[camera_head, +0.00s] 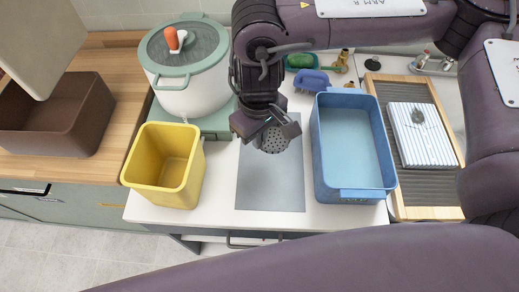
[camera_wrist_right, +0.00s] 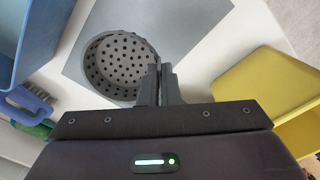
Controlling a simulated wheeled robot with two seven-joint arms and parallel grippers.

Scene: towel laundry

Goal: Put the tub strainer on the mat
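The tub strainer (camera_head: 275,139) is a dark grey perforated cup. It also shows in the wrist view (camera_wrist_right: 122,68), over the mat. The mat (camera_head: 270,185) is a flat grey rectangle on the white counter between the yellow bin and the blue tub; it also fills the top of the wrist view (camera_wrist_right: 190,25). My right gripper (camera_head: 268,125) points down at the mat's far end. In the wrist view its fingers (camera_wrist_right: 160,80) are close together at the strainer's rim. I cannot tell whether the strainer touches the mat. My left gripper is not in view.
A yellow bin (camera_head: 165,165) stands left of the mat, a blue tub (camera_head: 352,150) right of it. A white pot (camera_head: 190,90) stands behind left, a blue brush (camera_head: 308,80) behind right. The near part of the mat is clear.

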